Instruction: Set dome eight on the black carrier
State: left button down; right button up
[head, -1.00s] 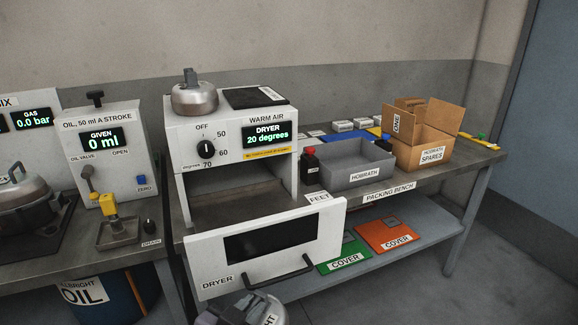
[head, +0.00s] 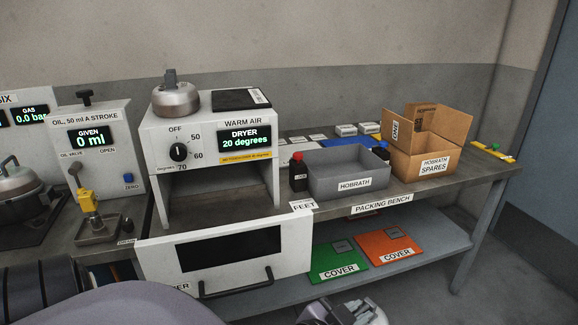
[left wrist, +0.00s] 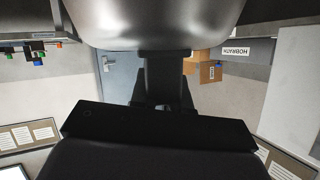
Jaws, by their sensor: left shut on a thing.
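My left gripper (head: 338,312) is at the bottom edge of the head view, in front of the bench. It is shut on a metal dome, which fills the top of the left wrist view (left wrist: 155,20); that picture is upside down, so the dome hangs below the fingers. Its number is not readable. A black flat plate (head: 241,99) with a small white label lies on top of the dryer; I cannot tell whether it is the black carrier. Another metal dome (head: 176,99) with a knob stands beside it. My right gripper is not in view.
The dryer (head: 298,245) has its door folded down toward me. The grey HOBRATH bin (head: 350,186), dark bottles and the open spares carton (head: 425,165) stand on the packing bench (head: 440,189). Green (head: 335,258) and orange (head: 390,244) covers lie on the lower shelf.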

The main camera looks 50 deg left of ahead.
aim_at(237, 96)
jog(key=i+l+z, duration=0.15)
jog(key=i+z, duration=0.4)
jog(key=z, duration=0.15)
jog(key=i+u, duration=0.25)
jog(key=i+l+u, duration=0.25)
jog(key=i, duration=0.2)
jog(key=i+u, duration=0.15)
jog(key=u, duration=0.25)
jog(key=i+l+u, duration=0.15)
jog(key=u, duration=0.25)
jog(key=i+l+u, duration=0.1)
jog(key=u, duration=0.3)
jog(key=i+l+u, duration=0.1)
jog(key=l+u, duration=0.15)
jog(key=u, duration=0.2)
jog(key=i+l+u, duration=0.1)
jog(key=l+u, duration=0.35)
